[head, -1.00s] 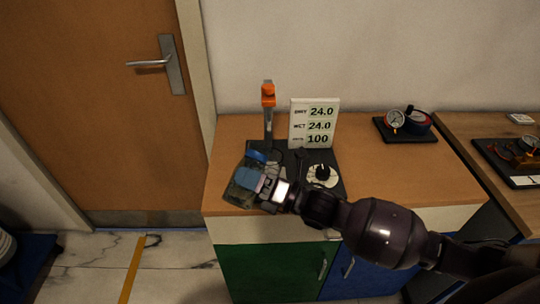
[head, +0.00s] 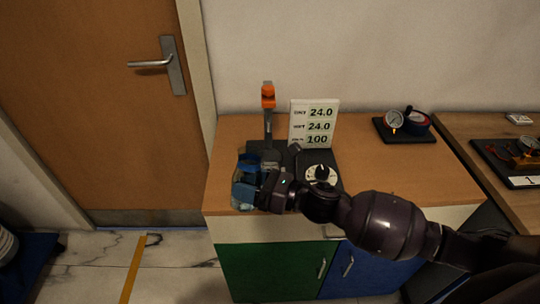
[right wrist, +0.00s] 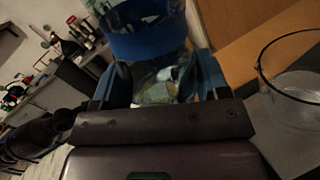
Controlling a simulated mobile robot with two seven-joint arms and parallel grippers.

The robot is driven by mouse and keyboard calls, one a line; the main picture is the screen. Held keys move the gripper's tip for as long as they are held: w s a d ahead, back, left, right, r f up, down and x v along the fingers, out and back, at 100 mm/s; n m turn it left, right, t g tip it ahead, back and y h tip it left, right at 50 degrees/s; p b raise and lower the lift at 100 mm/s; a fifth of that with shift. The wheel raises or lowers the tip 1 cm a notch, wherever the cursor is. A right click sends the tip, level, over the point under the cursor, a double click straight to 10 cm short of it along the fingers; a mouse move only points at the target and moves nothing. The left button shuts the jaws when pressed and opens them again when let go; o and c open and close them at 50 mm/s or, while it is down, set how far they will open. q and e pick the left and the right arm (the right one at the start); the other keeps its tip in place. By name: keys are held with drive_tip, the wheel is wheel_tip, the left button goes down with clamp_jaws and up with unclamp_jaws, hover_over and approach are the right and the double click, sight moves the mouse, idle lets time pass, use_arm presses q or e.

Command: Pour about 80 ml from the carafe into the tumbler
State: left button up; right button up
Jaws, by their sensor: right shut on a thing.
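My right gripper (head: 246,192) is shut on the carafe, a clear glass vessel with a blue band (head: 249,160), at the front left of the cabinet top. In the right wrist view the blue band (right wrist: 148,40) of the carafe stands above the glass between my blue fingers (right wrist: 160,82). The carafe looks near upright in the head view; its exact tilt and liquid level are unclear. A clear glass, likely the tumbler (right wrist: 296,90), is right of the gripper in the wrist view. In the head view it is hard to make out beside the carafe. My left gripper is not in view.
The wooden top (head: 390,165) between is clear.

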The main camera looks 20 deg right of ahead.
drive_tip(key=shift+s+a+f+n+g+b, duration=0.15)
drive_tip(key=shift+f+n+g+b, duration=0.15)
drive_tip(key=shift+f+n, duration=0.55)
drive_tip(key=shift+r+n+p, duration=0.45)
drive_tip(key=shift+n+p, duration=0.05)
drive_tip(key=shift+n, duration=0.05)
drive_tip(key=shift+s+a+r+n, duration=0.1)
drive_tip(key=shift+r+n, duration=0.1)
drive_tip(key=shift+n, duration=0.2)
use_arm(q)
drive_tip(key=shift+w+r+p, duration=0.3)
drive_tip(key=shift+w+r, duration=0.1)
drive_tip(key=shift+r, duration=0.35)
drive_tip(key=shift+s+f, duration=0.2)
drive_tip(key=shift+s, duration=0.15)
use_arm(e)
drive_tip(key=shift+f, duration=0.1)
